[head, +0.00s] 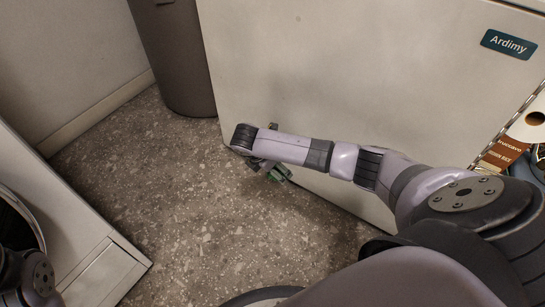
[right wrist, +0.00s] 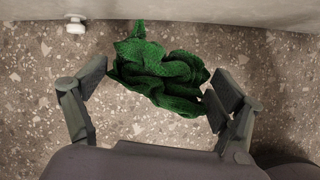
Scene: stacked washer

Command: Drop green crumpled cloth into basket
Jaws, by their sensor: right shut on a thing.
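The green crumpled cloth (right wrist: 160,72) is between the two fingers of my right gripper (right wrist: 157,88) in the right wrist view. The gripper is shut on it, and the cloth bulges out beyond the fingertips. I cannot make out a basket for certain in either view. My left gripper is not in view; only a piece of my left arm shows at the bottom left.
A tall grey-brown bin (head: 175,55) stands at the back against the white appliance (head: 330,85) with an "Ardimy" label. A white cabinet (head: 75,235) with a round dark opening is at the left. Packages (head: 510,148) show at the right edge. The speckled floor (head: 150,180) between is clear.

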